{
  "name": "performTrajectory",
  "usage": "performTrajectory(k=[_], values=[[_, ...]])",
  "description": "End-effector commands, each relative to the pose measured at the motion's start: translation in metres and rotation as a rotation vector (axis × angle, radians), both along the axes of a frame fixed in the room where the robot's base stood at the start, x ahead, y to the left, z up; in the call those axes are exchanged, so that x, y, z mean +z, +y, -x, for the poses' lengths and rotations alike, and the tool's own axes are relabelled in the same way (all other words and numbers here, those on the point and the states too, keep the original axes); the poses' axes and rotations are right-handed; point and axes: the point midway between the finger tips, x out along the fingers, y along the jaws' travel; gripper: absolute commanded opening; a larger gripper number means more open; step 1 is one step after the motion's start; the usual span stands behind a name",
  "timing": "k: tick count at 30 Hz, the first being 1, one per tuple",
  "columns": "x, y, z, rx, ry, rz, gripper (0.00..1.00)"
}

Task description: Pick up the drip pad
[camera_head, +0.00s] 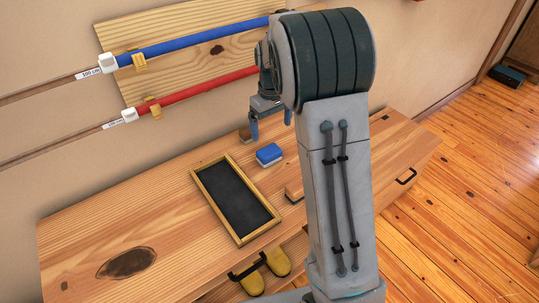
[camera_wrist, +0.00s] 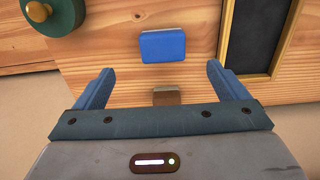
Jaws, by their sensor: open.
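No item is labelled as the drip pad, and I cannot tell for certain which one it is. A small blue pad-like block (camera_head: 268,154) lies on the wooden desk top; it also shows in the wrist view (camera_wrist: 162,46), just beyond my fingertips. A smaller brown block (camera_head: 244,134) lies nearer the wall, and in the wrist view it (camera_wrist: 166,97) sits between and below my fingers. My gripper (camera_head: 271,125) is open and empty above the desk, with both blue-grey fingers apart in the wrist view (camera_wrist: 159,70). Neither block is held.
A wood-framed slate (camera_head: 235,200) lies left of the blue block. A green disc with a brass knob (camera_wrist: 50,16) shows in the wrist view. Blue (camera_head: 190,42) and red (camera_head: 205,91) rods hang on the wall. Yellow shoes (camera_head: 277,263) are below the desk edge. The desk's left is clear.

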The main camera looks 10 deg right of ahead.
Motion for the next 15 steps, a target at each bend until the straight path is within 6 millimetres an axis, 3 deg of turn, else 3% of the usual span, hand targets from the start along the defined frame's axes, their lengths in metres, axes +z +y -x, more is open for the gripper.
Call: performTrajectory(k=[7, 15], values=[[-0.050, 0.001, 0.001, 0.000, 0.004, 0.001, 0.94], [-0.071, 0.002, 0.000, -0.001, 0.001, -0.001, 0.94]])
